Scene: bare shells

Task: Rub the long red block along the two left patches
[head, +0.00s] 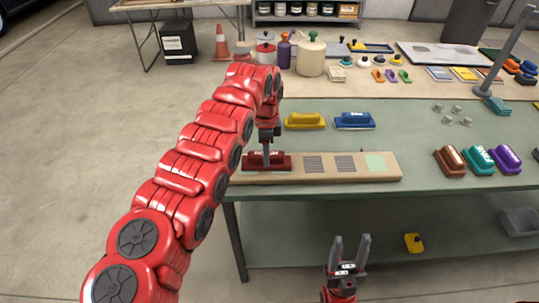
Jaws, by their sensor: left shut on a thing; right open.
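The long red block (280,166) lies over the left end of a tan board (295,178) at the table's front edge. My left gripper (266,154) is above it, shut on its upper part and pointing down. Whatever lies under the block is hidden. My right gripper (350,240) is open and empty, low in front of the table.
A yellow block (305,121) and a blue block (354,121) stand behind the board. Brown (449,162), teal (478,159) and purple (506,158) blocks stand to the right. A yellow item (413,243) lies on the lower shelf. The tabletop between board and brown block is clear.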

